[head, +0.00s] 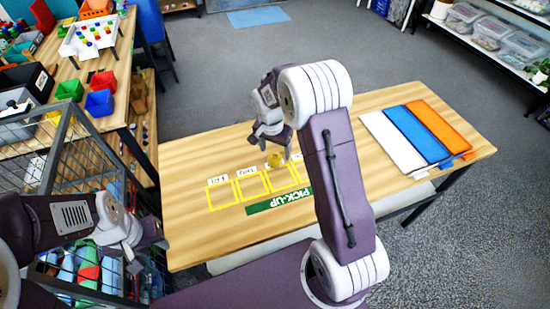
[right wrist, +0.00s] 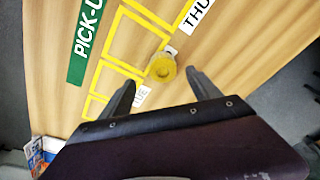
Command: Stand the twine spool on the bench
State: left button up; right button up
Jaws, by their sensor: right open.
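The twine spool is a small yellow round piece (right wrist: 162,68) with a darker centre, seen from above in the right wrist view. It is on the wooden bench (head: 400,189) beside the yellow taped squares, and looks upright, its round face towards the camera. In the head view it shows (head: 277,159) just under my right gripper (head: 270,138), partly hidden. My right gripper (right wrist: 161,78) is open, its fingers on either side of the spool's line, apart from it. My left gripper (head: 147,252) is at the lower left beside the wire cage, far from the spool; its fingers are unclear.
A green PICK-UP sign (head: 279,201) and day labels mark the bench. White, blue and orange panels (head: 424,134) lie at its right. A wire cage (head: 75,165) and a table with colored bins (head: 100,102) stand left. The bench's front middle is clear.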

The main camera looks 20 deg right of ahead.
aim_at(274, 156)
jog(key=shift+w+a+f, duration=0.2)
jog(key=shift+w+f, duration=0.1)
jog(key=shift+f, duration=0.15)
jog(key=f, duration=0.3)
jog(key=d+f, duration=0.1)
jog(key=f, duration=0.1)
jog(key=shift+w+p, duration=0.25)
jog(key=shift+p, duration=0.05)
jog(key=shift+a, duration=0.15)
jog(key=shift+c, duration=0.9)
jog(key=shift+r, duration=0.1)
grip_shut()
jog(key=shift+r, duration=0.45)
notch_tip(274, 156, up, 3)
jog(key=shift+w+f, duration=0.1)
jog(key=s+d+r+b, duration=0.1)
jog(key=s+d+r, duration=0.6)
jog(key=d, duration=0.2)
jog(key=shift+d+r, duration=0.15)
jog(key=shift+d, duration=0.15)
